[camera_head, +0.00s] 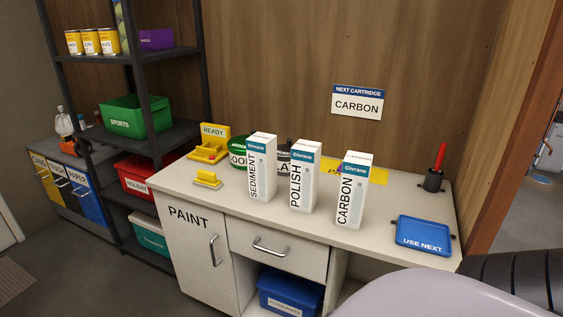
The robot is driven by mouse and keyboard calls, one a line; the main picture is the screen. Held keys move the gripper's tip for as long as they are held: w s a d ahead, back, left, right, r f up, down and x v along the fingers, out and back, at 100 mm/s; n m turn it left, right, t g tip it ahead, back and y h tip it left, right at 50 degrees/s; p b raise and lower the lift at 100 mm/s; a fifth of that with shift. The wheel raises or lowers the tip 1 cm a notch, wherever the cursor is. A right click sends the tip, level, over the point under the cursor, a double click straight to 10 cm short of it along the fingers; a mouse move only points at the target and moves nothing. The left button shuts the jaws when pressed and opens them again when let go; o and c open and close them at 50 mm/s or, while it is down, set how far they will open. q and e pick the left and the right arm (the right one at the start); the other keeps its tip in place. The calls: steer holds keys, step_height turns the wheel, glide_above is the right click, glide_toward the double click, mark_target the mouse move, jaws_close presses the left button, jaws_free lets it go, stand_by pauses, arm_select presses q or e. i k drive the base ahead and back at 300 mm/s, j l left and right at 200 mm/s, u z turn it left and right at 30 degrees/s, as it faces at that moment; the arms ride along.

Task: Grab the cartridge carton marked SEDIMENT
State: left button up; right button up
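The SEDIMENT carton (262,168) is a tall white box with a teal band near its top. It stands upright on the workbench (385,235), leftmost of three similar cartons. The POLISH carton (304,178) stands just right of it, and the CARBON carton (352,192) is farthest right. All three have dark lettering running up the front. Neither of my grippers is in view, and nothing is touching the cartons.
A blue USE NEXT tray (424,229) lies at the bench's right end, below a black holder with a red stick (437,168). A wall sign (357,102) reads NEXT CARTRIDGE, CARBON. Green and dark containers stand behind the cartons. A yellow READY organizer (207,152) is left.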

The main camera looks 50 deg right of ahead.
mark_target(262, 151)
steer(key=i+z, duration=0.15)
steer(key=z, duration=0.25)
steer(key=i+z, duration=0.15)
steer(key=z, duration=0.2)
steer(key=i+j+z, duration=0.15)
steer(key=z, duration=0.25)
